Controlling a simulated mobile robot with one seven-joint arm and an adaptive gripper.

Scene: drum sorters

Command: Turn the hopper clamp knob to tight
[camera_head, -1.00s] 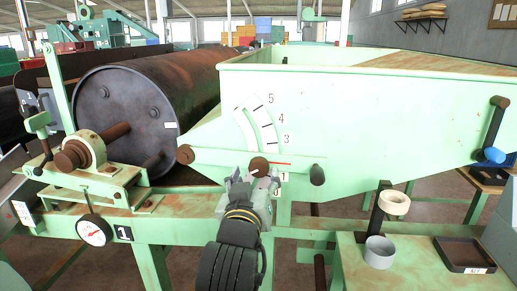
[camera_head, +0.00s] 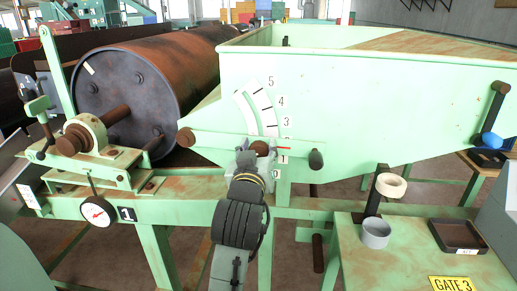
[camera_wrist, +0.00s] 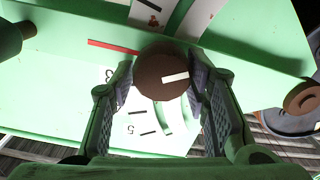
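In the wrist view, the knob (camera_wrist: 160,72) bears a white line that points right and slightly up. My gripper (camera_head: 257,155) reaches the knob from below. In the wrist view, its two pads lie against the knob's left and right sides, with no clear gap. A red pointer (camera_head: 283,148) extends right from behind the knob, below the 3. Part of the lower scale is hidden.
A dark handle (camera_head: 316,160) sticks out right of the knob. A green stand (camera_head: 405,250) at right carries a grey cup (camera_head: 376,234) and a dark tray (camera_head: 458,236).

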